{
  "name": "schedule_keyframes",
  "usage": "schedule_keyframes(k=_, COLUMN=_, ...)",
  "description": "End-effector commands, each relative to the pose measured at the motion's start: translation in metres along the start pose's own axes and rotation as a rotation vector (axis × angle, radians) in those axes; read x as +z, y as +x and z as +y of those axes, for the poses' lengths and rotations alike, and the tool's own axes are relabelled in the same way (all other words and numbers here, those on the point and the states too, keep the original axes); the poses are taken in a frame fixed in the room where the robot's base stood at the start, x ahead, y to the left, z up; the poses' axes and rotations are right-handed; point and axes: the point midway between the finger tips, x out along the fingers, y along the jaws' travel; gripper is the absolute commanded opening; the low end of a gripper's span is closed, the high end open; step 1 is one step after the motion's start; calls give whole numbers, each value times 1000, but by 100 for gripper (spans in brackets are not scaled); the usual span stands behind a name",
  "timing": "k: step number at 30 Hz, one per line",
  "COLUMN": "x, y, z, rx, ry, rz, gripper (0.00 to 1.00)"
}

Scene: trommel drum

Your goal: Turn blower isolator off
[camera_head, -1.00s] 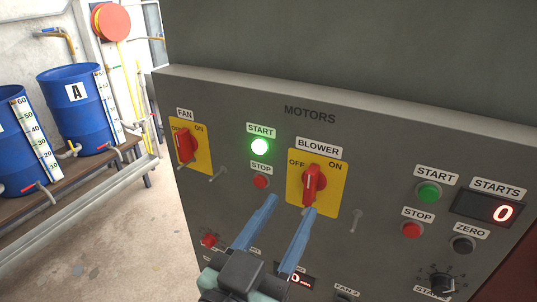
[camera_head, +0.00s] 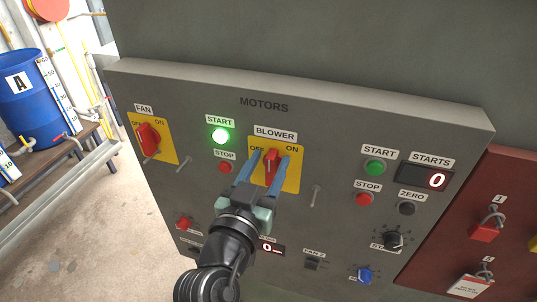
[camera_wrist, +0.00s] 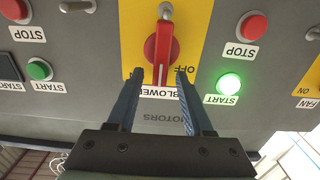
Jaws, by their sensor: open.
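The blower isolator is a red rotary handle (camera_head: 271,160) on a yellow plate (camera_head: 291,179) marked OFF and ON, under the BLOWER label. The handle stands roughly upright with its marked end toward that label. My gripper (camera_head: 268,157) is open, with one blue finger on each side of the handle. In the wrist view, which is upside down, the red handle (camera_wrist: 161,50) lies between the open fingertips (camera_wrist: 159,73). Small gaps show beside it there; contact cannot be told. The left finger hides the ON mark there.
The fan isolator (camera_head: 149,138) sits at the left. A lit green START button (camera_head: 220,136) and a red STOP button (camera_head: 225,167) are close left of the blower plate. A metal toggle (camera_head: 316,195) sticks out at its right. A red lock board (camera_head: 450,240) stands at right.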

Motion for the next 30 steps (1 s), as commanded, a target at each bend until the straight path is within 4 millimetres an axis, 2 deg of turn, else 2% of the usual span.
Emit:
schedule_keyframes(k=11, x=0, y=5, z=0, rx=0, ry=0, rz=0, gripper=51)
schedule_keyframes(k=19, x=0, y=5, z=0, rx=0, ry=0, rz=0, gripper=3)
schedule_keyframes(k=20, x=0, y=5, z=0, rx=0, ry=0, rz=0, gripper=0)
schedule_keyframes(k=30, x=0, y=5, z=0, rx=0, ry=-7, rz=0, gripper=0)
